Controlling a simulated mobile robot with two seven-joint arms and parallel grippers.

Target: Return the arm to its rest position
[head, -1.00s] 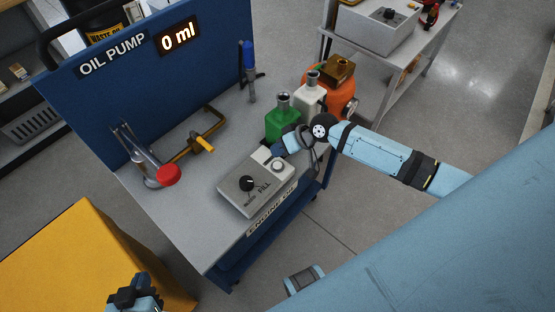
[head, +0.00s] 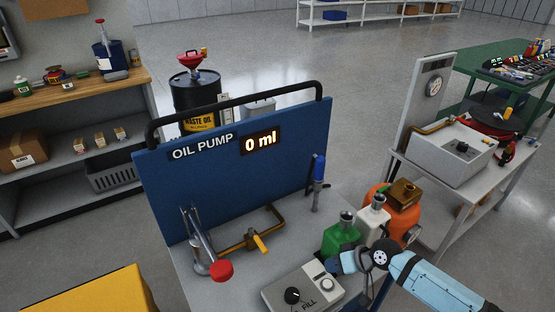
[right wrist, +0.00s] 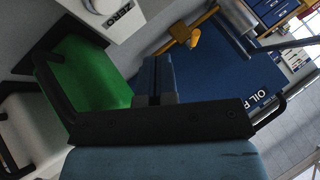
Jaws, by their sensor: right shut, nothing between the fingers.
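My right arm comes in from the lower right in the head view. My right gripper (head: 338,264) is shut and empty beside the green bottle (head: 340,238), above the back right corner of the grey control box (head: 290,296). In the right wrist view its shut fingers (right wrist: 157,78) point up the picture, with the green bottle (right wrist: 90,72) to their left. I cannot tell whether the gripper touches the bottle. My left gripper is out of view.
The blue oil pump panel (head: 190,180) reads 0 ml. A yellow block (head: 90,295) is at lower left.

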